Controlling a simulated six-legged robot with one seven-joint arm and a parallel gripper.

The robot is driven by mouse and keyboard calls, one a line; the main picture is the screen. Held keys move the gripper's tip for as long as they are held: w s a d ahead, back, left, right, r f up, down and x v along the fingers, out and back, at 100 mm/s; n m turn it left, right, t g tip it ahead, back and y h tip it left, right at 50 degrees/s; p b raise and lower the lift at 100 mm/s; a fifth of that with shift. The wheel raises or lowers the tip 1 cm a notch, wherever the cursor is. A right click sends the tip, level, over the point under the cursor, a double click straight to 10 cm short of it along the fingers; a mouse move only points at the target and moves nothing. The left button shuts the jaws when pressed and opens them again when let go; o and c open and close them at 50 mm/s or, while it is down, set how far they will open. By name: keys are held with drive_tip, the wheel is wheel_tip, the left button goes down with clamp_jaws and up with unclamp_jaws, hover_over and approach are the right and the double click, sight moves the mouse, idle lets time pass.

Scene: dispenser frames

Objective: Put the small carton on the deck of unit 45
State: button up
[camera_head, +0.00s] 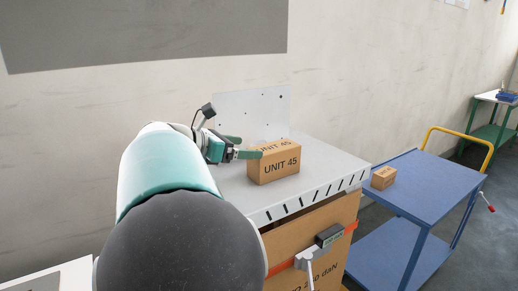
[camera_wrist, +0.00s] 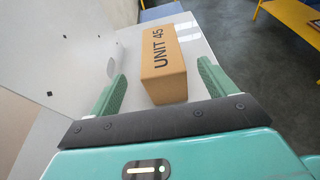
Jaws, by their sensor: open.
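A brown carton (camera_head: 274,163) printed "UNIT 45" sits upright on the light grey deck (camera_head: 315,160) of the dispenser frame. It also shows in the wrist view (camera_wrist: 166,62). My gripper (camera_head: 250,147) is open at the carton's left end. In the wrist view its green fingers (camera_wrist: 160,68) stand on either side of the carton's near end. A smaller brown carton (camera_head: 384,177) lies on the top of the blue cart (camera_head: 430,183).
An upright grey plate (camera_head: 253,108) with holes stands at the deck's back. A large carton with an orange strap (camera_head: 300,265) is under the deck. The cart has a yellow handle (camera_head: 462,131). A green-legged table (camera_head: 490,125) stands far right. The deck right of the carton is clear.

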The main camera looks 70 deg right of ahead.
drive_tip(key=shift+v, duration=1.6)
drive_tip(key=w+a+f+m+t+y, duration=0.1)
drive_tip(key=w+a+f+t, duration=0.2)
drive_tip(key=a, duration=0.4)
drive_tip(key=w+a+f+m+t+y, duration=0.15)
drive_tip(key=w+a+f+t, duration=0.25)
drive_tip(key=a, duration=0.4)
drive_tip(key=w+a+f+m+t+y, duration=0.1)
drive_tip(key=w+a+f+t, duration=0.2)
drive_tip(key=a, duration=0.4)
drive_tip(key=a+f+m+t+y, duration=0.2)
drive_tip(key=a+f+m+y, duration=0.1)
drive_tip(key=a, duration=0.9)
drive_tip(key=a+f+m+t+y, duration=0.3)
drive_tip(key=a+f+y, duration=0.1)
drive_tip(key=a, duration=0.7)
drive_tip(key=shift+s+a+f, duration=0.2)
drive_tip(key=shift+a+f, duration=0.2)
drive_tip(key=shift+y, duration=0.25)
